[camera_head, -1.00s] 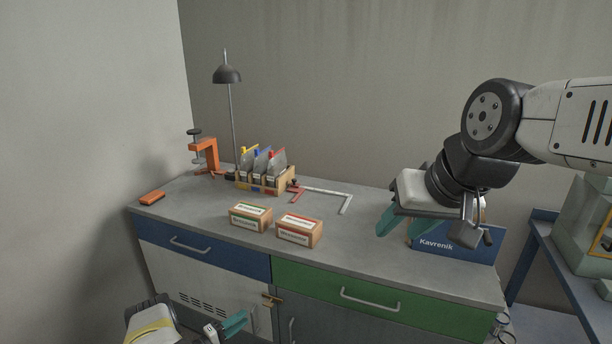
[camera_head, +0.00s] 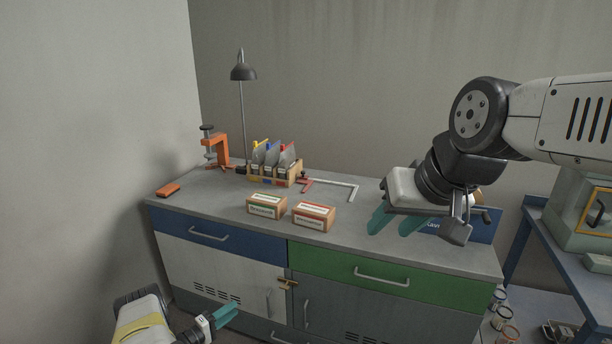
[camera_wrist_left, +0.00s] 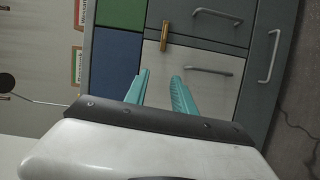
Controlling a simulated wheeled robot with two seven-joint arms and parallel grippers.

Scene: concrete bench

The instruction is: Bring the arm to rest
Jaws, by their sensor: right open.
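My right arm reaches in from the right in the head view. Its gripper (camera_head: 395,222) hangs over the right part of the bench top (camera_head: 345,245), with its teal fingers apart and nothing between them. It partly hides a blue box (camera_head: 484,228) behind it. My left gripper (camera_head: 222,317) is low in the head view, in front of the cabinet doors and below the bench top. In the left wrist view its two teal fingers (camera_wrist_left: 162,90) stand apart and empty, facing the cabinet front.
Two labelled boxes, (camera_head: 266,206) and (camera_head: 313,216), sit mid-bench. Behind them are a wooden rack (camera_head: 277,177), a metal square (camera_head: 335,186), an orange clamp (camera_head: 218,150) and a lamp (camera_head: 243,73). An orange block (camera_head: 168,190) lies at the left. A blue side table (camera_head: 540,222) stands right.

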